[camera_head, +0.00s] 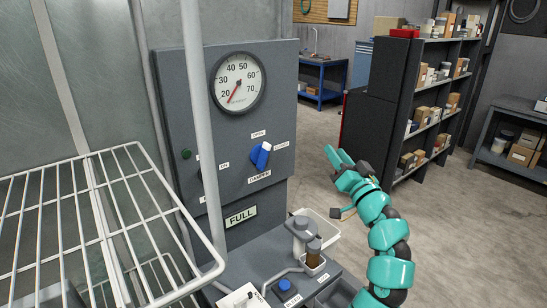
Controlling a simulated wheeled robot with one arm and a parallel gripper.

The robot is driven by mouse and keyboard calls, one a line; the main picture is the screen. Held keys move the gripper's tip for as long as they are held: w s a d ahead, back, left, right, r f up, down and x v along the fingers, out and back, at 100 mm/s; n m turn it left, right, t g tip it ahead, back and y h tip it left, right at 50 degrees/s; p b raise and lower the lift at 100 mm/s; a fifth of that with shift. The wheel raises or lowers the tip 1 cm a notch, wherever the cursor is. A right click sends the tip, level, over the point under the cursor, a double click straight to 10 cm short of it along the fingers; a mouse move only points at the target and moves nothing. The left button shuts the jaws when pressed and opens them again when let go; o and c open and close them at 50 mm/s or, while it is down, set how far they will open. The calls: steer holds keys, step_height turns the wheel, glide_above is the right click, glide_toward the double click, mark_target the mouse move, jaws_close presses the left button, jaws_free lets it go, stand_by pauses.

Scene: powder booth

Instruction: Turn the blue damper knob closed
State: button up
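The blue damper knob (261,157) is on the front of the grey control panel (222,140), above the DAMPER label (259,177). The OPEN label (258,134) is above it and the CLOSED label (281,147) is at its right. The knob's white-marked end is tilted up and slightly right, roughly between the two labels. My teal arm rises from the lower right, and my gripper (337,160) is at its upper end, right of the panel and apart from the knob. I cannot make out whether its fingers are open or shut.
A white upright post (202,130) and wire rack (100,215) stand at the left. A dial gauge (238,82) is above the knob. A bench with a blue button (285,284) and a container lies below. Dark shelves (410,110) stand behind my arm; open floor is at the right.

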mark_target(267, 156)
steer(key=a+f+n+g+y, duration=0.3)
steer(key=a+f+n+g, duration=0.1)
steer(key=a+f+g, duration=0.25)
steer(key=shift+t, duration=0.45)
steer(key=p+x, duration=0.1)
steer(key=x, duration=0.4)
steer(key=p+x, duration=0.2)
steer(key=x, duration=0.4)
steer(key=a+p+x, duration=0.1)
steer(key=p+x, duration=0.1)
steer(key=x, duration=0.3)
steer(key=shift+s+a+f, duration=0.15)
steer(key=shift+s, duration=0.05)
steer(key=shift+w+a+f, duration=0.1)
steer(key=shift+w+a, duration=0.05)
steer(key=shift+w, duration=0.1)
jaws_close()
